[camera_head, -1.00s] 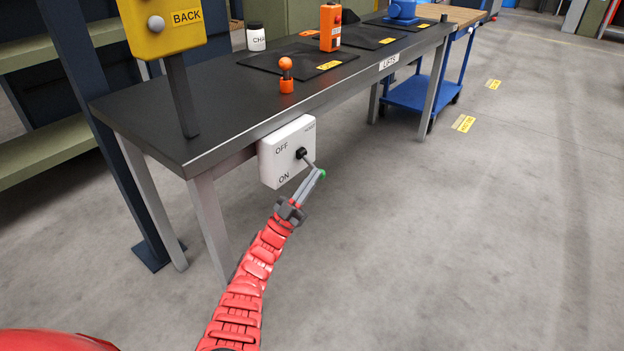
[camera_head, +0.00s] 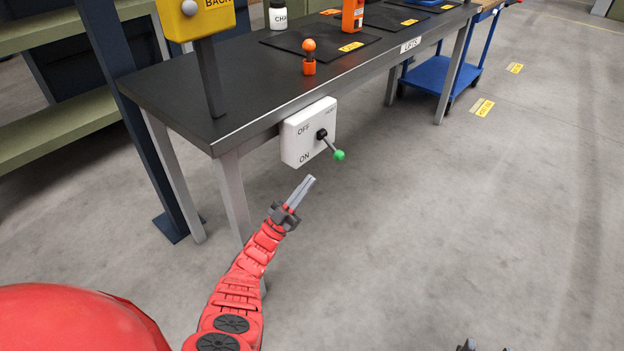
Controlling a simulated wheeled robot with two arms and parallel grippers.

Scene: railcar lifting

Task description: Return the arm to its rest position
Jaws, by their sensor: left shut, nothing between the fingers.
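My left gripper (camera_head: 307,183) is shut and empty, in the air below and in front of the switch box. Its fingers point up and to the right, with a clear gap to the lever. My red left arm comes up from the bottom edge. The white switch box (camera_head: 300,146), marked OFF above and ON below, hangs on the front of the black workbench (camera_head: 180,95). Its lever has a green ball tip (camera_head: 339,155) and points out and down to the right; nothing touches it.
On the bench stand a yellow BACK box (camera_head: 195,20) on a post, an orange ball-topped control (camera_head: 309,58), an orange pendant (camera_head: 352,16) and a white jar (camera_head: 278,15). A blue cart (camera_head: 440,76) stands behind.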

